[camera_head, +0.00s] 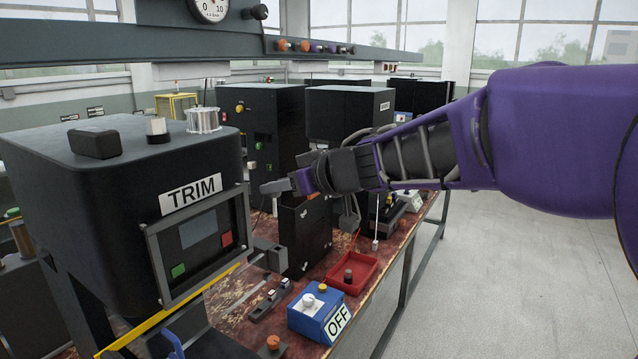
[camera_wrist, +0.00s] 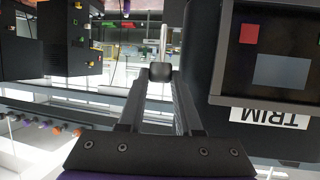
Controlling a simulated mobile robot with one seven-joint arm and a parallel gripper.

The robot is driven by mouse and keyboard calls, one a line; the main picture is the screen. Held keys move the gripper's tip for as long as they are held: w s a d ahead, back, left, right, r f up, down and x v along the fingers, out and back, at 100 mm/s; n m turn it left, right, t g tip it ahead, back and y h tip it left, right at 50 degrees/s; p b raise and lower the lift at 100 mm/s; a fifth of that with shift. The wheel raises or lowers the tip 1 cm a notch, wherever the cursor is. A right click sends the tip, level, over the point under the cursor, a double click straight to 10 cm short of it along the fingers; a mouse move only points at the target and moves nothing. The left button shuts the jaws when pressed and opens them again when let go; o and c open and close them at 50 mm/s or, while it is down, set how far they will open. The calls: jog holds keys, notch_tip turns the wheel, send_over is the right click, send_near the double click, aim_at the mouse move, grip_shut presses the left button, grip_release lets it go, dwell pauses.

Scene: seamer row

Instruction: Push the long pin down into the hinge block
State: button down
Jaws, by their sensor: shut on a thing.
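My gripper (camera_head: 276,187) is in the middle of the head view, in front of the TRIM machine's right side and above the bench. In the wrist view my gripper (camera_wrist: 160,75) has its two fingers closed on a dark, rounded block-like piece (camera_wrist: 160,72). It looks like the head of the long pin, but I cannot be sure. A thin pale upright line shows behind it; I cannot tell whether it is the shaft. A grey block (camera_head: 270,252) by the TRIM machine, below the gripper, may be the hinge block. Contact between pin and block is not visible.
The dark TRIM machine (camera_head: 130,200) fills the left, with a yellow bar along its lower front. A blue OFF box (camera_head: 322,313) and a red tray (camera_head: 352,272) sit on the worn bench. Dark cabinets stand behind. Open floor lies to the right.

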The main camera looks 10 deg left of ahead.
jog(key=shift+f+b, duration=1.6)
jog(key=shift+f, duration=1.35)
jog(key=shift+p, duration=1.45)
jog(key=shift+f+b, duration=1.75)
jog(key=shift+f, duration=1)
jog(key=c, duration=0.5)
grip_release()
jog(key=shift+s+d+r, duration=0.1)
jog(key=shift+r, duration=0.05)
